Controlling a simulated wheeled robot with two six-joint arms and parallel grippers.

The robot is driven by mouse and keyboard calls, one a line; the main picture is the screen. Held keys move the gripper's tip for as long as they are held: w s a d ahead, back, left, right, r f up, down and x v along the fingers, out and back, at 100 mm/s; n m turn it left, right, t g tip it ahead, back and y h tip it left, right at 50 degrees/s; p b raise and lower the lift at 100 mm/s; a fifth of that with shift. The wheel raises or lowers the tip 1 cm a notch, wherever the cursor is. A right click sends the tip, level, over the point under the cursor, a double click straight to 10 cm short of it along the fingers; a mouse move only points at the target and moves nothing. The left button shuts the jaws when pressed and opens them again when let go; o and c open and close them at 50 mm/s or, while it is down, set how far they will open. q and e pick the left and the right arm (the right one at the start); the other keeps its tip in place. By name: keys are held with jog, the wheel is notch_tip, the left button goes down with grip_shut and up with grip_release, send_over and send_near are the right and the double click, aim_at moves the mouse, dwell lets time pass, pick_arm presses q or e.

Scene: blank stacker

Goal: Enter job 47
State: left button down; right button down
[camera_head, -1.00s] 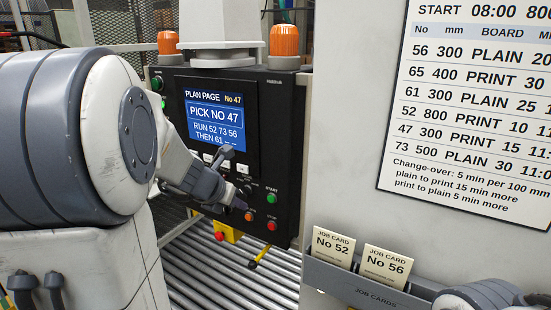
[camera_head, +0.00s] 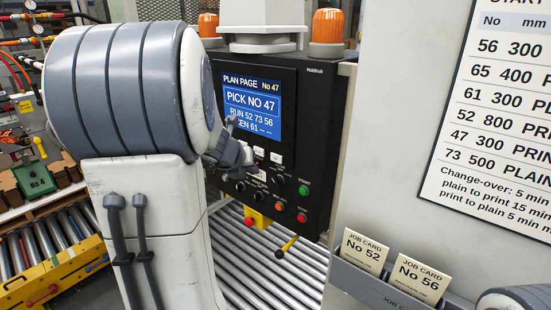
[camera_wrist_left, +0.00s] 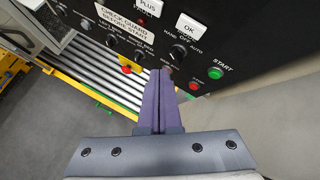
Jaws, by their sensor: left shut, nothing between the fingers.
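The black control panel (camera_head: 315,130) has a blue screen (camera_head: 252,108) reading PLAN PAGE No 47, PICK NO 47, RUN 52 73 56, then a partly covered line with 61 and dashes. My left gripper (camera_wrist_left: 160,72) is shut and empty, its purple fingers pointing at the panel's lower part. In the wrist view the fingertips are just below a HAND/AUTO knob (camera_wrist_left: 178,52). The white OK button (camera_wrist_left: 188,27) and PLUS button (camera_wrist_left: 149,6) are above them. The green START button (camera_wrist_left: 215,73) is to the right. In the head view my wrist covers the screen's lower left. Contact cannot be told.
Job cards No 52 (camera_head: 363,252) and No 56 (camera_head: 420,278) stand in a holder (camera_head: 372,285) at lower right. A schedule board (camera_head: 490,130) hangs on the wall. A roller conveyor (camera_head: 262,270) runs below the panel.

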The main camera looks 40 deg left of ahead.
aim_at(276, 158)
pick_arm(q)
jog(key=w+p, duration=0.1)
jog(key=w, duration=0.5)
jog(key=shift+d, duration=0.25)
jog(key=shift+w+p, duration=0.1)
jog(key=shift+p, duration=0.25)
dwell(1.5)
jog(key=shift+w, duration=0.3)
jog(key=shift+w+p, duration=0.3)
jog(key=shift+w, duration=0.05)
dwell(0.5)
dwell(0.3)
jog(key=shift+s, duration=0.8)
